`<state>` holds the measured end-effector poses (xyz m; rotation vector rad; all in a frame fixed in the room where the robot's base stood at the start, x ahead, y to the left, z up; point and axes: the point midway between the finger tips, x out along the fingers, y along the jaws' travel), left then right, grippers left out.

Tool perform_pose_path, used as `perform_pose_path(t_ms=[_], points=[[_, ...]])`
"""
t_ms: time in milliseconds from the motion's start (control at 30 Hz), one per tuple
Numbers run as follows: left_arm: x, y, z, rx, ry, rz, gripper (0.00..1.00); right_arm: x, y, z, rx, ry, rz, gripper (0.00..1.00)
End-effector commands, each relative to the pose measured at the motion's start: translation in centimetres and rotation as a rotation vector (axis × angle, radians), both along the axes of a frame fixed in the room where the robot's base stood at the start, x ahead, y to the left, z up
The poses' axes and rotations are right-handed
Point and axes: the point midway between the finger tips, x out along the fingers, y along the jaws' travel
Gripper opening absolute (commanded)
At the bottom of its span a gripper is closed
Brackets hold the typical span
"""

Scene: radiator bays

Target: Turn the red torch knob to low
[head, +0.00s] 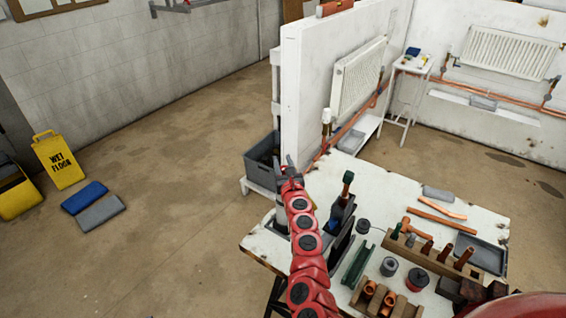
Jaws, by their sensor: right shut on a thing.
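My right arm reaches up the middle of the head view, and its gripper (290,164) is small and far off at the workbench's left back edge. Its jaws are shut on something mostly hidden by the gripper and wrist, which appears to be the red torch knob. I cannot make out the knob's red or its setting against my red arm. A pale grey, bottle-like body (282,213) shows partly beside my wrist. My left gripper is not in view.
The white workbench (330,172) holds a dark holder (342,212) with a green-topped tool, a wooden rack (440,258), copper pipes and a grey tray (480,253). A white partition (305,90) with a radiator (358,78) stands behind.

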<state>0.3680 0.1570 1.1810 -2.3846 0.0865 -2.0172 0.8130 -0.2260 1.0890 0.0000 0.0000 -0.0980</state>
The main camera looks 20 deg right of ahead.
Motion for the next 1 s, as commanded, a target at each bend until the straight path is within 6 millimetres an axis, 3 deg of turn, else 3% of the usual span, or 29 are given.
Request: perform_pose_path(t_ms=[467, 667, 1000], points=[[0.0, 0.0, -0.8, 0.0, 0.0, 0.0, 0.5, -0.1, 0.7, -0.3, -0.004, 0.001, 0.319, 0.0], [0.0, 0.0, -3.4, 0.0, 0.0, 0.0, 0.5, -0.2, 1.2, -0.8, -0.007, 0.002, 0.509, 0.0], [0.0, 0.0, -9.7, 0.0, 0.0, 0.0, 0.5, -0.6, 2.1, -0.9, -0.009, 0.003, 0.781, 0.0]])
